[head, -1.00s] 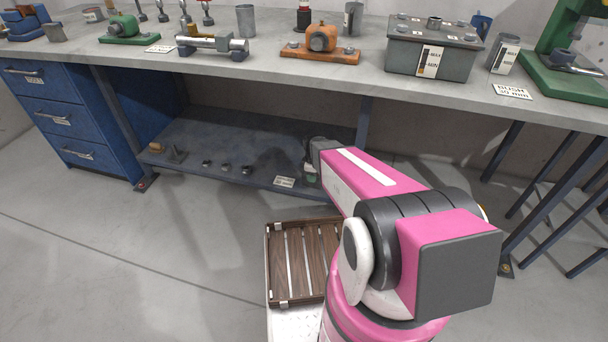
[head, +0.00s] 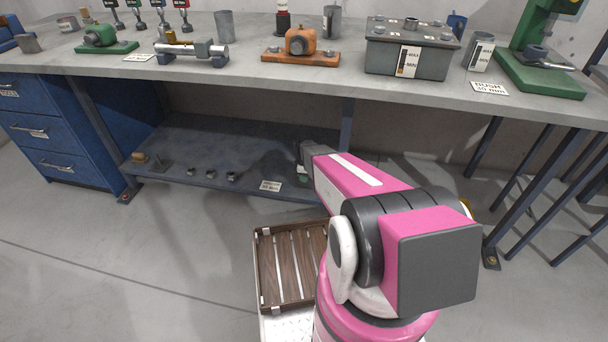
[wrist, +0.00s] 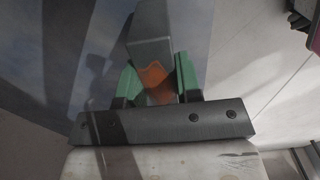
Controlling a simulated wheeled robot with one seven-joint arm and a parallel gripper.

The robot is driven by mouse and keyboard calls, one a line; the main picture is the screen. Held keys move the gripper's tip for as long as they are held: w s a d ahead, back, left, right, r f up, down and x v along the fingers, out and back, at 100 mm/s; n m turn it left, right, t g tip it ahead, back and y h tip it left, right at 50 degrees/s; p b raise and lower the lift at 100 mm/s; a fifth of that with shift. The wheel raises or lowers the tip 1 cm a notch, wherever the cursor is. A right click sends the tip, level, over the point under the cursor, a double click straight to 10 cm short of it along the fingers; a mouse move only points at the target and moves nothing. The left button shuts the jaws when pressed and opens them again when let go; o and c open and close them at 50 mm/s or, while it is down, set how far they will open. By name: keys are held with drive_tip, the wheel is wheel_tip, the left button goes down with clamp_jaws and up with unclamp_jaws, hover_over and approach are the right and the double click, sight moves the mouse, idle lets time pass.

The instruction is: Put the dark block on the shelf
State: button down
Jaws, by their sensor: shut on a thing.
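My gripper (wrist: 156,76) has green fingers, which stand on either side of a grey block (wrist: 150,38) and an orange piece (wrist: 155,82) in the wrist view. The grey block juts out past the fingertips. I cannot tell whether the orange piece is part of it. In the head view my gripper (head: 303,178) shows only as a bit of green behind my pink arm, by the shelf's front edge, and the held block is hidden. The low blue-grey shelf (head: 225,145) runs under the workbench.
Several small metal parts (head: 212,174) and a wooden piece (head: 139,157) are on the shelf, with a label (head: 270,186) at its front edge. A bench leg (head: 346,125) rises close to my gripper. A slatted wooden crate (head: 258,272) is below. The shelf's middle back is bare.

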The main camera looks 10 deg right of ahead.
drive_tip(key=shift+f, duration=0.95)
drive_tip(key=shift+f, duration=0.15)
drive_tip(key=c, duration=0.8)
unclamp_jaws()
wheel_tip(320, 180, up, 12)
drive_tip(key=shift+f, duration=0.1)
drive_tip(key=shift+s+r, duration=0.2)
drive_tip(key=shift+r, duration=0.1)
drive_tip(key=s+r+m, duration=1.3)
drive_tip(key=s+r, duration=0.2)
drive_tip(key=s, duration=0.5)
drive_tip(key=shift+a+r+m, duration=0.3)
drive_tip(key=shift+r, duration=0.1)
drive_tip(key=shift+s, duration=0.1)
